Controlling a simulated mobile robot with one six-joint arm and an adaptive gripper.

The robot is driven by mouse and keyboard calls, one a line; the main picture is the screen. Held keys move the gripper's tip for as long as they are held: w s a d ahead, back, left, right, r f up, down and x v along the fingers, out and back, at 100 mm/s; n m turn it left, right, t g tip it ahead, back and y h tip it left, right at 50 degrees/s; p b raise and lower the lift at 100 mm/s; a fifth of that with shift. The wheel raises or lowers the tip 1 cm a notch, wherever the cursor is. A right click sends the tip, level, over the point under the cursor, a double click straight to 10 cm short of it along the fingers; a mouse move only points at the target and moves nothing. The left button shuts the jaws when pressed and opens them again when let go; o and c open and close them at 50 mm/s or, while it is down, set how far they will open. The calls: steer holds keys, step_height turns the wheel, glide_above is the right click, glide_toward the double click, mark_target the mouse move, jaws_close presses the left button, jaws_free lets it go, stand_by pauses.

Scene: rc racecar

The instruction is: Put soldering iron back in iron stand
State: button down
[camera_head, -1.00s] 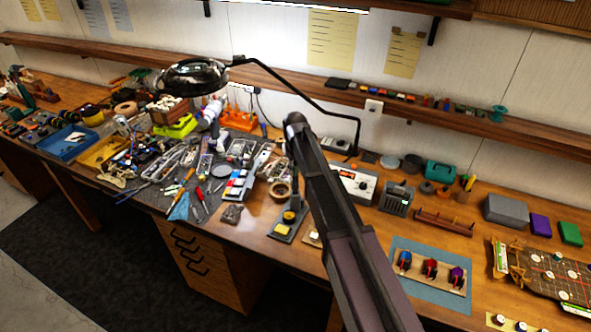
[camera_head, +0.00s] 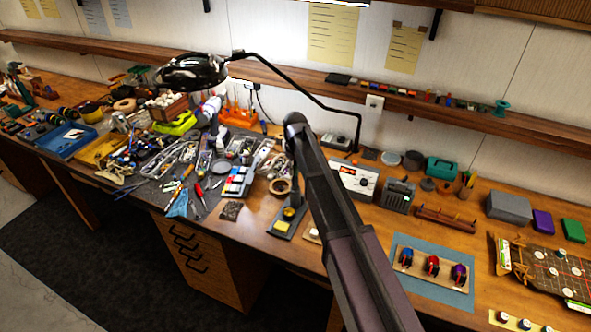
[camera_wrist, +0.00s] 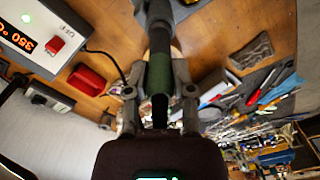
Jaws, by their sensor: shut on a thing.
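In the wrist view my gripper (camera_wrist: 159,95) is shut on the soldering iron (camera_wrist: 160,72), with one finger on each side of its dark green and black handle. The iron's tip end is not clear. The iron stand (camera_head: 288,219) has a dark base with a yellow sponge and a round holder. It stands near the bench's front edge, just left of my arm. A grey part at the top of the wrist view may belong to the stand, but I cannot tell.
The soldering station (camera_head: 355,181) is right of my arm; it also shows in the wrist view (camera_wrist: 40,35), reading 350 °C. A tape roll (camera_head: 280,187) lies behind the stand. Tools clutter the mat to the left. A magnifier lamp (camera_head: 190,72) overhangs the bench.

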steer(key=shift+f, duration=0.1)
stand_by(0.3)
steer(key=shift+c, duration=2)
jaws_free()
steer(key=o, duration=0.4)
steer(key=shift+r+p, duration=4.45)
steer(key=shift+r, duration=0.05)
